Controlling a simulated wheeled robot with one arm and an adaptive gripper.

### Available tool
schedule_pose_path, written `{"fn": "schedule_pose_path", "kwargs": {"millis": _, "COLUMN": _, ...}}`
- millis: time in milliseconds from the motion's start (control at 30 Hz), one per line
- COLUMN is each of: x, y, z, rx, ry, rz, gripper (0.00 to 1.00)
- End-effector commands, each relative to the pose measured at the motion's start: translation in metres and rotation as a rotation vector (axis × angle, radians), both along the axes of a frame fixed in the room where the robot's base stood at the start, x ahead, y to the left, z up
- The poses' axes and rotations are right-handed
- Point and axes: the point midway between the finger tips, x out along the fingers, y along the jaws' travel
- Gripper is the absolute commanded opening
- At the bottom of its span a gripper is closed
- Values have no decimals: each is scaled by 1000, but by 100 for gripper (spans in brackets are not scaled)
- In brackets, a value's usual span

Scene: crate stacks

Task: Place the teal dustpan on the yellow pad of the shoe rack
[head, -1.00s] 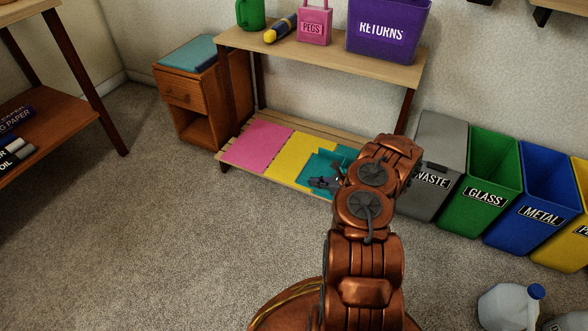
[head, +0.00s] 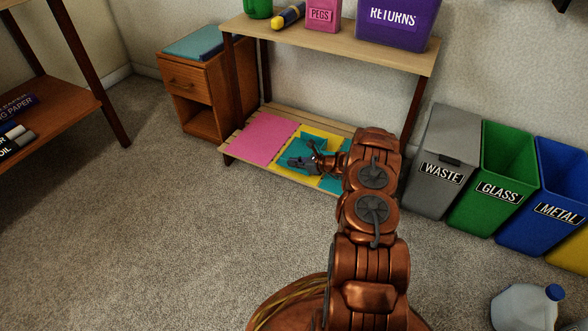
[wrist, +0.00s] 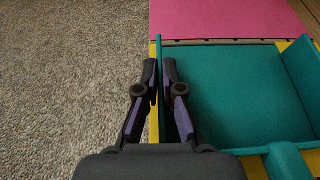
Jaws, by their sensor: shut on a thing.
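The teal dustpan (head: 312,142) is over the yellow pad (head: 284,156) on the lower shelf of the shoe rack (head: 228,159). My gripper (head: 303,162) is shut on the dustpan's side wall. In the wrist view, the fingers (wrist: 160,82) pinch that wall, and the dustpan's flat floor (wrist: 240,95) spreads to their right. Strips of the yellow pad (wrist: 153,125) show along the dustpan's edges. Whether the dustpan touches the pad or is just above it, I cannot tell. My arm hides part of the shelf's right side.
A pink pad (head: 262,138) lies left of the yellow pad, and a teal patch (head: 334,183) shows to its right. The upper shelf holds a purple RETURNS bin (head: 397,20) and a pink PEGS box (head: 322,14). A grey WASTE bin (head: 440,150) stands right.

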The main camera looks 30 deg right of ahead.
Motion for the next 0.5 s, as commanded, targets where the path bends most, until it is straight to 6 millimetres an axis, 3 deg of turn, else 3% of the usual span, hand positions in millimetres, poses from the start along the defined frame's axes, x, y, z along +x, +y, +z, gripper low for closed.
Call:
{"fn": "schedule_pose_path", "kwargs": {"millis": 33, "x": -1, "y": 0, "z": -14, "rx": 1, "ry": 0, "rz": 2, "gripper": 0}}
{"fn": "schedule_pose_path", "kwargs": {"millis": 133, "x": 0, "y": 0, "z": -23, "rx": 1, "ry": 1, "rz": 1, "gripper": 0}}
{"fn": "schedule_pose_path", "kwargs": {"millis": 500, "x": 0, "y": 1, "z": -23, "rx": 1, "ry": 0, "rz": 2, "gripper": 0}}
